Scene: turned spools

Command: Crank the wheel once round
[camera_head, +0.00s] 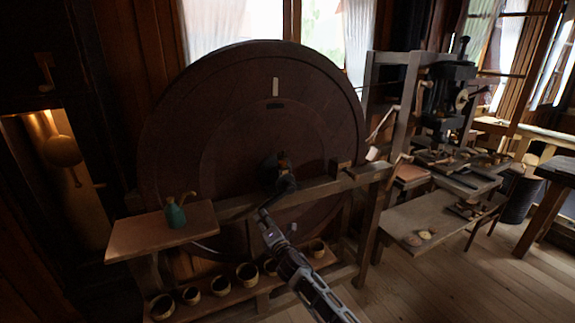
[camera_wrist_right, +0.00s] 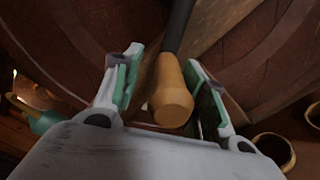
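The large dark wooden wheel (camera_head: 235,115) stands upright in its frame in the head view, with a pale mark (camera_head: 275,86) near its top. In the right wrist view, a turned wooden crank handle (camera_wrist_right: 171,98) on a dark bar (camera_wrist_right: 178,28) lies between the two fingers of the right gripper (camera_wrist_right: 165,85). The fingers are apart, one on each side of the handle, with a gap showing on the left. My left gripper is not in view.
Several small pots (camera_head: 220,285) stand on a low board below. A wooden rail (camera_head: 340,186) crosses the wheel's front. A bench with tools (camera_head: 440,220) is at the right.

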